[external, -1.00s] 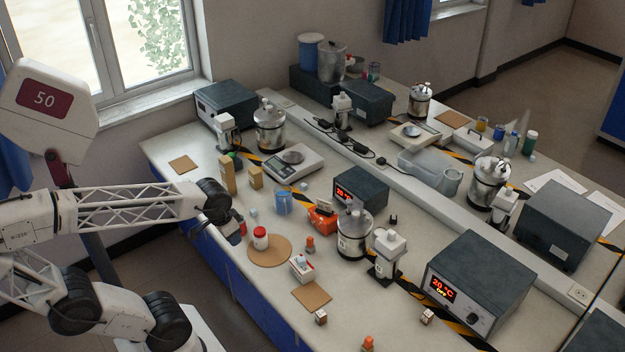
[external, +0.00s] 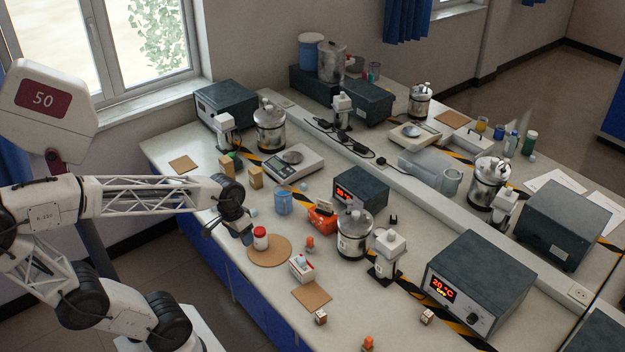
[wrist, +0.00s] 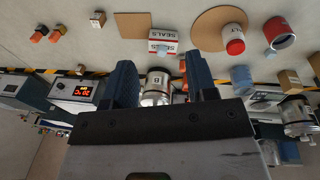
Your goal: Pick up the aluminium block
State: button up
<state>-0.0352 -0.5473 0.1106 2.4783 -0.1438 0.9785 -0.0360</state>
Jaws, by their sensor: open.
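My gripper (external: 243,232) is open over the near edge of the bench, left of the round cork mat. In the wrist view its two dark fingers stand apart with nothing held between them (wrist: 160,82). A small pale grey-blue cube (external: 252,211) lies on the bench just beyond the gripper; it also shows in the wrist view (wrist: 270,51), right of the fingers. It may be the aluminium block, but its material is not clear. Other small cubes stand near the front, one (external: 320,317) with brownish faces and another (external: 427,316) beside the striped tape.
A red-lidded jar (external: 260,238) stands on the round cork mat (external: 284,254). Close by are a blue beaker (external: 283,202), a SEALS box (external: 301,268) and a red mug (wrist: 281,33). Wooden blocks (external: 255,177), a scale (external: 293,164) and metal vessels (external: 354,235) stand farther back.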

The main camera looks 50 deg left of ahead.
jog(key=w+f+n+g+h, duration=0.25)
jog(key=w+f+n, duration=0.2)
jog(key=w, duration=0.35)
jog(key=n+t+h, duration=0.5)
jog(key=n+h, duration=0.4)
jog(key=n, duration=0.6)
send_near(312, 241)
jog(key=x, duration=0.3)
jog(key=shift+r, duration=0.15)
jog(key=shift+g, duration=0.25)
jog(key=shift+x, duration=1.35)
jog(key=shift+x, duration=2.6)
jog(key=shift+w, duration=0.1)
